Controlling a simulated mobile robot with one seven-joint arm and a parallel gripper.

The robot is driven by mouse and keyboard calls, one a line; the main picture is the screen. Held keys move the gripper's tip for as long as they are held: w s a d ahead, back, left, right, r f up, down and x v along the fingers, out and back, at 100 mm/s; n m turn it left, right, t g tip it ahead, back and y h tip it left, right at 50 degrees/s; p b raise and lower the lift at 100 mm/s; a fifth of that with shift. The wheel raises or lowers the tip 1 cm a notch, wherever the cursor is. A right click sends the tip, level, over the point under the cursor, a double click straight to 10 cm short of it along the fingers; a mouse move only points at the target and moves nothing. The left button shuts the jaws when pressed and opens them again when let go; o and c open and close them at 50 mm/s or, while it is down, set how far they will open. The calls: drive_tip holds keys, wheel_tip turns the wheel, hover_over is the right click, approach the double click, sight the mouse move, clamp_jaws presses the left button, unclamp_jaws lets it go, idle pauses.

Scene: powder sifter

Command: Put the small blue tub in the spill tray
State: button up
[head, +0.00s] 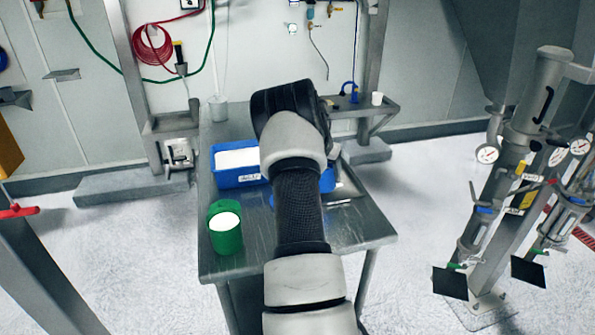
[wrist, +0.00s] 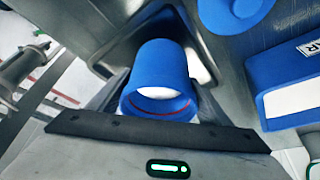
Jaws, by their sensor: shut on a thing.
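The small blue tub (wrist: 155,75) is in the middle of the wrist view, with white contents and a thin red line near its rim. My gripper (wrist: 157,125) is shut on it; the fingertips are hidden. A grey metal tray with raised sides, which looks like the spill tray (wrist: 118,42), lies around and behind the tub in the wrist view. I cannot tell whether the tub touches its floor. In the head view my arm hides the tub and gripper, and part of the tray (head: 349,184) shows right of the arm.
A large blue bin of white powder (head: 228,178) and a green tub (head: 225,236) stand on the steel table (head: 345,232) left of my arm. A round blue object (wrist: 235,8) is close by the tray. A white cup (head: 377,98) stands on a side shelf.

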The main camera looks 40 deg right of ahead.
drive_tip(key=shift+f, duration=1.2)
drive_tip(key=shift+f, duration=0.25)
drive_tip(key=o, duration=1.3)
drive_tip(key=shift+r, duration=0.3)
drive_tip(key=v, duration=1.2)
drive_tip(key=shift+s+f, duration=0.1)
